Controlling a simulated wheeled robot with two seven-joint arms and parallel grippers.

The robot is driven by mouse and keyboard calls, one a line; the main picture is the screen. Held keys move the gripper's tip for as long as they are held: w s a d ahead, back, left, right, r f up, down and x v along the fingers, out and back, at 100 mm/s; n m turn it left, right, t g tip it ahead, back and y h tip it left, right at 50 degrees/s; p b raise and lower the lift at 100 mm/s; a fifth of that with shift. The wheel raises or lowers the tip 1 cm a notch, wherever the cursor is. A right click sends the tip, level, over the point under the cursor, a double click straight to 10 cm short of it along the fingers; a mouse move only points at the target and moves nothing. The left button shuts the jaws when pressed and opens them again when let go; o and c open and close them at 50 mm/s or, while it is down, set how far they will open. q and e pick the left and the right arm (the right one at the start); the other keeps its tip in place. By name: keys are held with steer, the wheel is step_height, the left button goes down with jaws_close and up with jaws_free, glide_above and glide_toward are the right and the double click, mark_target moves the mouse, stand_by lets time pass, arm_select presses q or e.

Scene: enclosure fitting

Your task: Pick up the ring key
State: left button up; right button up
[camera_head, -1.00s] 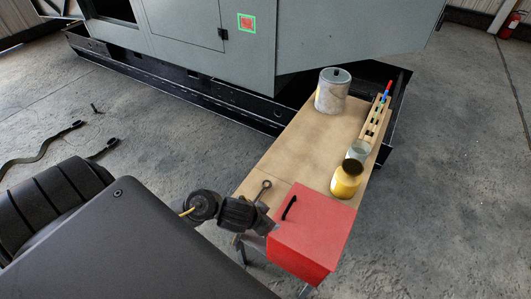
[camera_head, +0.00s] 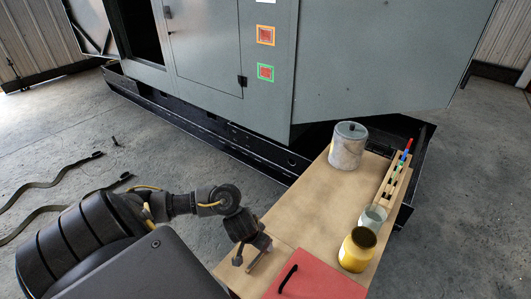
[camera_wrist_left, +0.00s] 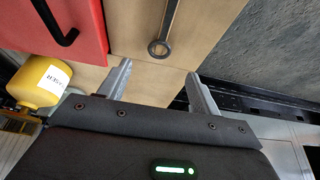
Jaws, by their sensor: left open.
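The ring key (camera_wrist_left: 160,47) lies on the tan tabletop in the left wrist view, its dark ring end towards my gripper and its shank running to the top edge. My left gripper (camera_wrist_left: 159,69) is open and empty. Its two grey fingers are spread either side of the key's line, with the ring just beyond the fingertips. In the head view my left gripper (camera_head: 257,262) is over the near left part of the table, left of the red box, and I cannot make out the key there. My right gripper is in neither view.
A red box (camera_head: 318,284) with a black handle is close to the gripper. The table (camera_head: 306,218) also bears a yellow jar (camera_head: 357,250), a glass jar (camera_head: 373,218), a grey canister (camera_head: 347,150) and a wooden rack (camera_head: 392,185). A large grey enclosure (camera_head: 370,60) stands behind.

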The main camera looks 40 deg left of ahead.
mark_target(260, 254)
arm_select(q)
steer(key=shift+x, duration=0.95)
steer(key=shift+w+f+b, duration=0.2)
steer(key=shift+f+b, duration=0.1)
steer(key=shift+b, duration=0.05)
steer(key=b+x, duration=0.3)
steer(key=x, duration=0.1)
steer(key=shift+s+f, duration=0.1)
steer(key=shift+f, duration=0.45)
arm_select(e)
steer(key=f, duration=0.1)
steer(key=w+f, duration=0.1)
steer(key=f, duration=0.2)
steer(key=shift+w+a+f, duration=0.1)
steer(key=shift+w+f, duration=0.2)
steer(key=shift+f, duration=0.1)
arm_select(q)
steer(key=c, duration=0.9)
